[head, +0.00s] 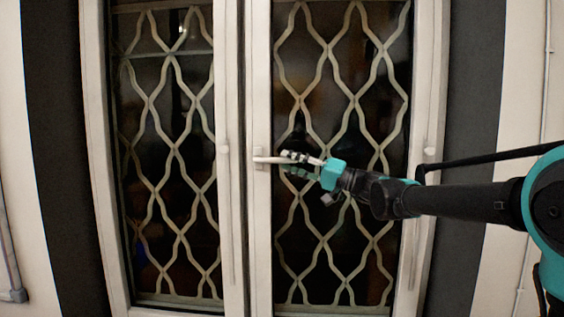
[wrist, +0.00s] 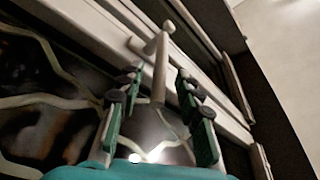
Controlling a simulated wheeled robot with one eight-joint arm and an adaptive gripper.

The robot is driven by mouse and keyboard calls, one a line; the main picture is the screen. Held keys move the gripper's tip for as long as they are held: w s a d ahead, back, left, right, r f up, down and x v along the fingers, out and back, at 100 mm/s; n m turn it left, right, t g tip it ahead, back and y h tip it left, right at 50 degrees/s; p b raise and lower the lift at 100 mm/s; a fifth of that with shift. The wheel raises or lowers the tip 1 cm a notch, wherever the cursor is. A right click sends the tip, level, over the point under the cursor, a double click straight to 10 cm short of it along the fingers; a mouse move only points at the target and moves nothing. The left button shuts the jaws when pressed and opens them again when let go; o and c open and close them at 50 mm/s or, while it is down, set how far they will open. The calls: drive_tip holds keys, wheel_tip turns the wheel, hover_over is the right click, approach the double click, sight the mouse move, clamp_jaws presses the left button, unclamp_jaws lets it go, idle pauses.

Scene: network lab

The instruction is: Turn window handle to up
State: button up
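The white window handle (head: 268,160) is on the middle frame of the window, at its centre in the head view. Its lever lies about level and points right from its base. In the wrist view, the handle's lever (wrist: 160,70) runs from its base down between my fingers. My gripper (head: 292,158) reaches in from the right at the lever's free end. In the wrist view, my gripper (wrist: 158,85) has its two green fingers apart on either side of the lever, with a gap on each side. The lever's tip lies between the fingers.
The window (head: 240,250) is shut, with pale wavy bars (head: 350,95) across dark panes close behind my gripper. Dark strips (head: 55,150) and pale wall flank the frame. A thin pipe (head: 546,90) runs up the wall at right.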

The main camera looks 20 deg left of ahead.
sight(276, 160)
drive_tip(key=shift+x, duration=1.5)
clamp_jaws()
